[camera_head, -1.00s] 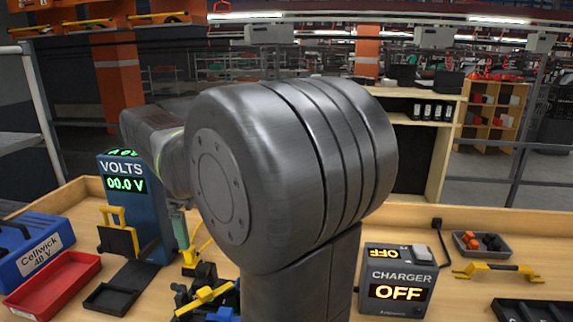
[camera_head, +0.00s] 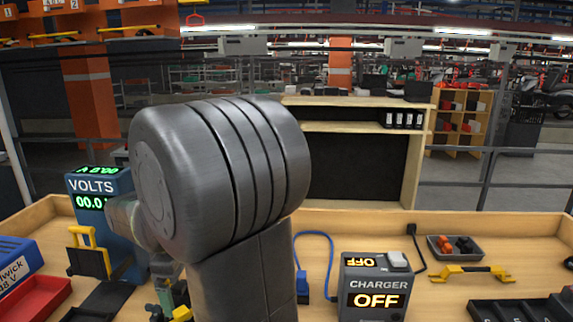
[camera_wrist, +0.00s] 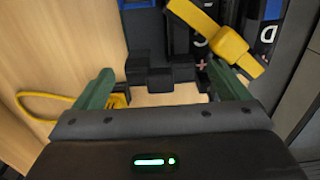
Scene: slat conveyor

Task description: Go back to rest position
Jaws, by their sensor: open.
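In the wrist view my gripper (camera_wrist: 165,80) has its two green fingers spread apart with nothing clamped between them. Beyond the fingers is a black stepped block (camera_wrist: 160,72); I cannot tell whether they touch it. A yellow strap-like piece (camera_wrist: 210,32) lies by the right finger, over dark and blue parts marked with letters. In the head view my thick grey arm fills the middle left and hides most of the gripper. A green finger part (camera_head: 164,296) shows low beside the arm.
A blue voltmeter (camera_head: 120,235) stands left, near a red tray (camera_head: 35,298) and a blue battery case (camera_head: 18,265). A charger reading OFF (camera_head: 375,285) stands right of my arm. A grey tray (camera_head: 455,250), yellow handle (camera_head: 472,273) and black rack (camera_head: 520,310) lie further right.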

